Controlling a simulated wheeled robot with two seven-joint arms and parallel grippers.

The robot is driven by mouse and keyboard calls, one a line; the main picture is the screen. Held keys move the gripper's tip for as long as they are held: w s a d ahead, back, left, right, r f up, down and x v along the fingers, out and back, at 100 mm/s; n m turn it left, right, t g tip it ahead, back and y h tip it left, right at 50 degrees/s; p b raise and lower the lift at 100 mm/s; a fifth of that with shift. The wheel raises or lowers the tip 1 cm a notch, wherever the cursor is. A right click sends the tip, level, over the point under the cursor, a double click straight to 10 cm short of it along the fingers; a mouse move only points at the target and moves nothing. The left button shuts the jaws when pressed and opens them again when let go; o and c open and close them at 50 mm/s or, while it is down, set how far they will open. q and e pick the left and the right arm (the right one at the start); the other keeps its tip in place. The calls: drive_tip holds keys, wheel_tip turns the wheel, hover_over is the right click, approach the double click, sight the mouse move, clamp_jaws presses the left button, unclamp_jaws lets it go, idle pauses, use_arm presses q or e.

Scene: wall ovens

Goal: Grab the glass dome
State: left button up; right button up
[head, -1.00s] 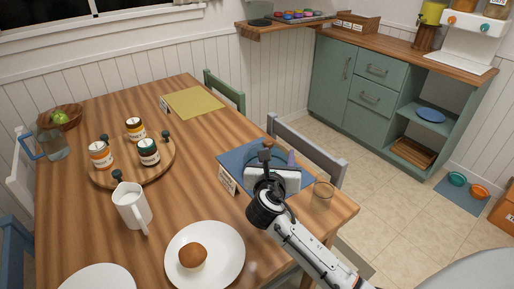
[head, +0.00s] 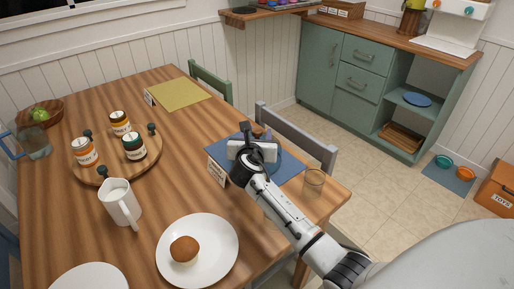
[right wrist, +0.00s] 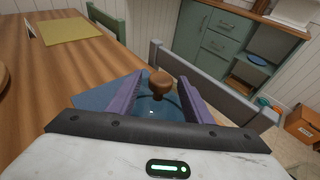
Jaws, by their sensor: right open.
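The glass dome shows in the right wrist view as clear glass (right wrist: 157,107) with a round brown knob (right wrist: 160,82) on top. It stands over the blue placemat at the table's right edge. My right gripper (right wrist: 162,88) is open, with one purple finger on each side of the knob and gaps visible on both sides. In the head view my right gripper (head: 256,136) is above the blue placemat (head: 287,172) and hides most of the dome. My left gripper is in neither view.
A small drinking glass (head: 314,180) stands right of my right forearm. A plate (head: 215,262) with a bun (head: 184,249), a white pitcher (head: 119,203) and a round wooden tray (head: 151,160) with jars lie to the left. A grey chair (head: 296,134) stands behind the placemat.

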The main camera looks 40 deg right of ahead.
drive_tip(key=shift+w+d, duration=0.1)
clamp_jaws()
drive_tip(key=shift+r, duration=0.15)
